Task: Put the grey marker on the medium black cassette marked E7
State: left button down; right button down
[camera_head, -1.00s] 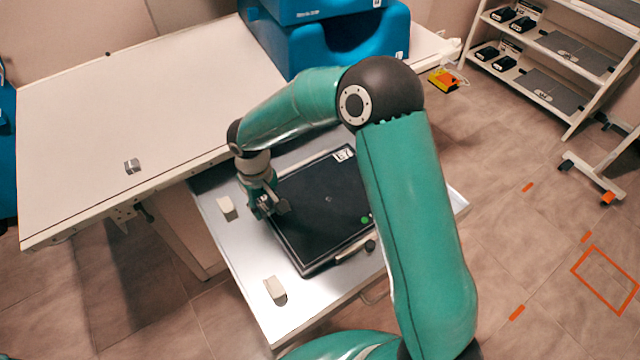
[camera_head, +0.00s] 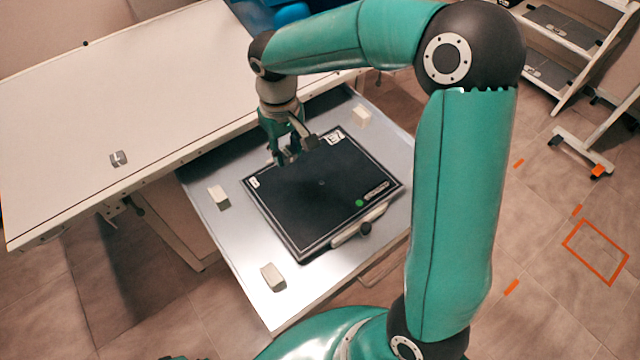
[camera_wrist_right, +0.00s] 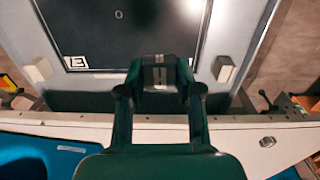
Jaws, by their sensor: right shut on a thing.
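The black cassette marked E7 (camera_head: 320,205) lies flat on the grey metal tray, its white E7 label at the far corner and a green dot near the handle side. It also shows at the top of the right wrist view (camera_wrist_right: 120,35). My right gripper (camera_head: 287,155) is over the cassette's far edge, between its two white labels. In the wrist view it is shut on a small grey block with light stripes, which appears to be the grey marker (camera_wrist_right: 160,76). Whether the block touches the cassette I cannot tell. My left gripper is not visible.
Several whitish blocks (camera_head: 218,197) stand on the tray (camera_head: 235,255) around the cassette. A similar small grey piece (camera_head: 118,158) lies on the white table (camera_head: 170,110) at left. A shelf (camera_head: 565,50) stands at far right.

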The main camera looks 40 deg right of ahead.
notch_tip(320, 180, up, 6)
send_over(319, 197)
notch_tip(319, 197, down, 19)
jog(key=shift+f+b, duration=0.2)
jog(key=shift+b, duration=0.25)
jog(key=shift+f, duration=0.1)
jog(key=c, duration=0.8)
grip_release()
jog(key=shift+o, duration=0.2)
